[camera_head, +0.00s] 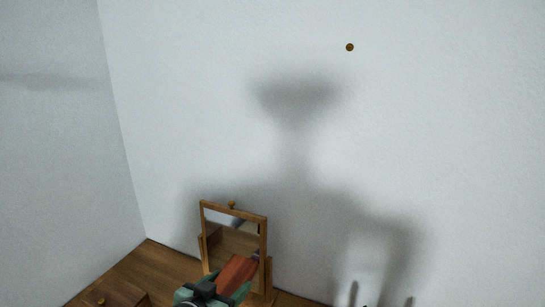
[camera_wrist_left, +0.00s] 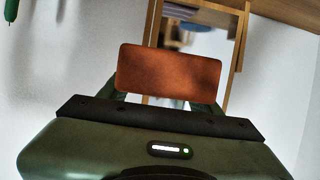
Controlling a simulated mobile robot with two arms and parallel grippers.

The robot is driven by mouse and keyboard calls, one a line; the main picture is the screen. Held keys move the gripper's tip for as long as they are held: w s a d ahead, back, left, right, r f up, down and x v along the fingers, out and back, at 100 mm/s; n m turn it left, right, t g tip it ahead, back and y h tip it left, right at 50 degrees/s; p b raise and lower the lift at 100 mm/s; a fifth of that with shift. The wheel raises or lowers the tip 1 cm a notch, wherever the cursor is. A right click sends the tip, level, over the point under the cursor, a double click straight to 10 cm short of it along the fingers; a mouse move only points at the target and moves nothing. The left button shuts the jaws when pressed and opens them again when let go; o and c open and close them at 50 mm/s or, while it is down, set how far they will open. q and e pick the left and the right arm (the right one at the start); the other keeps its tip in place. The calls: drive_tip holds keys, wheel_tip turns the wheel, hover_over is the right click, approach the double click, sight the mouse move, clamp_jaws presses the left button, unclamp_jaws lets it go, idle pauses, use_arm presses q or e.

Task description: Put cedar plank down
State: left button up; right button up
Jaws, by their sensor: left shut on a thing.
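The cedar plank (camera_head: 238,270) is a reddish-brown block. My left gripper (camera_head: 222,286), green and black, is shut on it at the bottom of the head view. The plank's far end points up and right, in front of the small framed mirror. In the left wrist view the plank (camera_wrist_left: 169,70) shows as a broad orange-brown face between the green fingers. I cannot tell whether it touches anything below. Of my right gripper, only small dark tips seem to show at the bottom edge of the head view, and their state is unclear.
A wood-framed mirror (camera_head: 234,241) stands on a brown wooden surface (camera_head: 146,262) against the white wall. A wooden box-like piece with a knob (camera_head: 113,295) is at the lower left. A small round brown knob (camera_head: 350,47) is high on the wall. Bare wood shows left of the mirror.

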use_arm(q)
drive_tip(key=a+r, duration=0.1)
drive_tip(key=r, duration=0.1)
drive_tip(key=a+r+n+y, duration=0.1)
drive_tip(key=r, duration=0.2)
drive_tip(key=s+a+r+y+b, duration=0.1)
drive_tip(key=r, duration=0.2)
drive_tip(key=shift+a+r+n+t, duration=0.15)
drive_tip(key=shift+a+n+t, duration=0.1)
drive_tip(key=shift+n+t, duration=0.15)
drive_tip(key=s+a+r+n+y, duration=0.2)
drive_tip(key=s+a+r, duration=0.1)
drive_tip(key=r, duration=0.3)
drive_tip(key=shift+s+a+y+b, duration=0.3)
drive_tip(key=shift+s+a+b, duration=0.15)
drive_tip(key=shift+a, duration=0.15)
